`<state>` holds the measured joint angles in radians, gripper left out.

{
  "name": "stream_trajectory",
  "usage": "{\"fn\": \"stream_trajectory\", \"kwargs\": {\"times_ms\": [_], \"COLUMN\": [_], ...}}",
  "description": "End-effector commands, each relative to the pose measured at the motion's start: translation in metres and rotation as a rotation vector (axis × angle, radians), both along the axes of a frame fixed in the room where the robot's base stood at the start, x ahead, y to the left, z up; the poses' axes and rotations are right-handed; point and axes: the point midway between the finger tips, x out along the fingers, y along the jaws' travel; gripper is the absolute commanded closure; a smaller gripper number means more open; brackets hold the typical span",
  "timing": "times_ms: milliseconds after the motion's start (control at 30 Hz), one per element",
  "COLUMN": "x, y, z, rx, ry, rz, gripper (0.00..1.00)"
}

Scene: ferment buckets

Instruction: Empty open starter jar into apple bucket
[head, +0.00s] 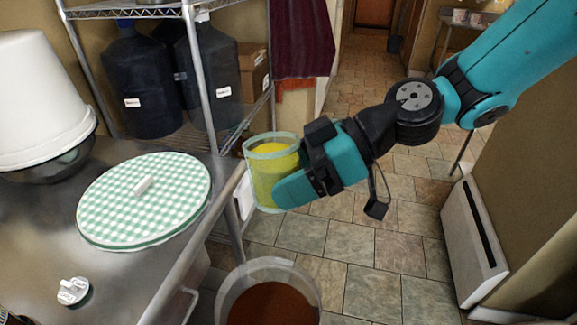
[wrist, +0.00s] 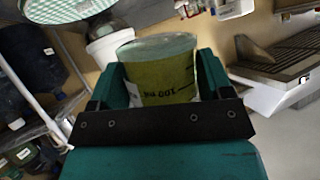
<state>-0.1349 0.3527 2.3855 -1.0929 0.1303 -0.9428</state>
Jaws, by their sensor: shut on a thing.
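My gripper (head: 296,178) is shut on a clear jar (head: 261,190) that holds something yellow. The jar is open at the top and looks nearly upright, held out past the counter's right edge. In the wrist view the jar (wrist: 165,75) sits between the two teal fingers, with dark markings and numbers on its side. A translucent open bucket (head: 226,296) with reddish-brown liquid stands below and in front of the jar, cut by the bottom edge of the head view. The jar is not over the bucket's middle; no label shows on the bucket.
A metal counter (head: 130,268) at left bears a round green-checked lid (head: 115,205), a small white cap (head: 73,290) and a white bucket (head: 40,95) in a dark bowl. A wire shelf (head: 205,85) with dark jugs (head: 140,80) stands behind. Tiled floor at right is free.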

Motion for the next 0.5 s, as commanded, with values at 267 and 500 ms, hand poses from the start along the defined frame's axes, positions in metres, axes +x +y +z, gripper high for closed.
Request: {"fn": "stream_trajectory", "kwargs": {"times_ms": [267, 500], "x": [-0.001, -0.001], "y": [0.000, 0.000], "z": [-0.031, -0.054], "rx": [-0.006, -0.013], "ry": [0.017, 0.031], "rz": [0.000, 0.001], "gripper": [0.64, 0.64]}}
